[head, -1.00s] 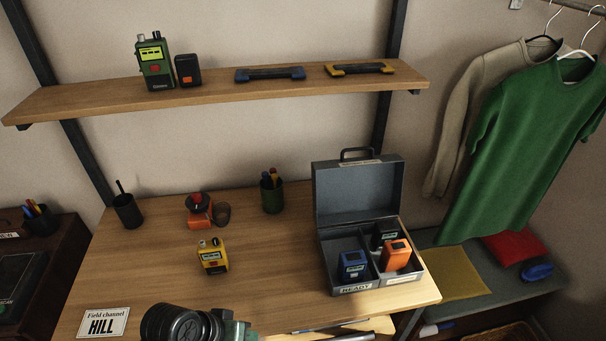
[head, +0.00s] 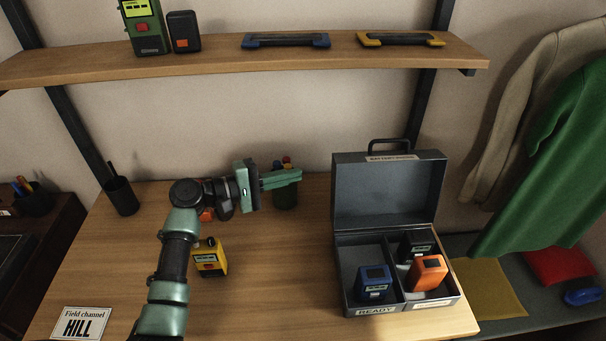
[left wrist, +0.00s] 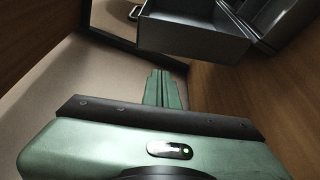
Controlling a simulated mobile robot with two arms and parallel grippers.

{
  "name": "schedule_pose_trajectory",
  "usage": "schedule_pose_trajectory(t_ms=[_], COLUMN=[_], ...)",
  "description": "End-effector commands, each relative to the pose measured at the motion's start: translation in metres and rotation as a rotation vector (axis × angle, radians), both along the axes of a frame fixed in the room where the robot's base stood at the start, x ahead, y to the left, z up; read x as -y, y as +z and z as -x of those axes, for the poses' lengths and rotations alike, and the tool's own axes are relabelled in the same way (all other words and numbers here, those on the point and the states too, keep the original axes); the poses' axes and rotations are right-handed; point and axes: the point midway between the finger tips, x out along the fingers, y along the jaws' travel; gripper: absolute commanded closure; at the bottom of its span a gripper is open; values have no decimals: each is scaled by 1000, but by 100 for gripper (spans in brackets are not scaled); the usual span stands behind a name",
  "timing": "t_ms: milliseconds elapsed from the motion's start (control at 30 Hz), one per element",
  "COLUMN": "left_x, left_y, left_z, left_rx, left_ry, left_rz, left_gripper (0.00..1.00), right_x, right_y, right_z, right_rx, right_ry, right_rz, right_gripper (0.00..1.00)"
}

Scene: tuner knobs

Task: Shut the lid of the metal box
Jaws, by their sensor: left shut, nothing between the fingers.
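The grey metal box (head: 353,311) stands open at the right of the desk. Its lid (head: 388,196) is raised and upright at the back, with a dark handle on top. Inside are a blue device (head: 374,283), an orange device (head: 427,273) and a dark device (head: 414,246). My left gripper (head: 300,175) is shut and empty, pointing right, to the left of the lid and apart from it. In the left wrist view the shut fingers (left wrist: 161,75) show in the middle, with part of the box (left wrist: 190,35) beyond them. My right gripper is not in view.
A yellow device (head: 210,258) stands beside my left arm. A black cup (head: 121,196) is at the back left. The shelf (head: 250,61) runs above the desk. The desk between my arm and the box is clear.

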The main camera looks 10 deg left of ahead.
Motion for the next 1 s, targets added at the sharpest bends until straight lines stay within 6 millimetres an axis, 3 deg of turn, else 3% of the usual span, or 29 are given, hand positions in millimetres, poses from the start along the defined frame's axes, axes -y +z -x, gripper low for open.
schedule_pose_trajectory(t_ms=[200,433,1000], left_x=[34,61,70], left_y=[-5,-8,-7], left_z=[-24,-44,-50], left_rx=[2,1,4], left_ry=[-3,-4,-2], left_rz=[-1,-2,-5], left_gripper=[100,100,100], right_x=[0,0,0], right_y=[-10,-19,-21], right_z=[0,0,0], right_rx=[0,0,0], right_ry=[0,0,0], right_rz=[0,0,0], right_gripper=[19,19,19])
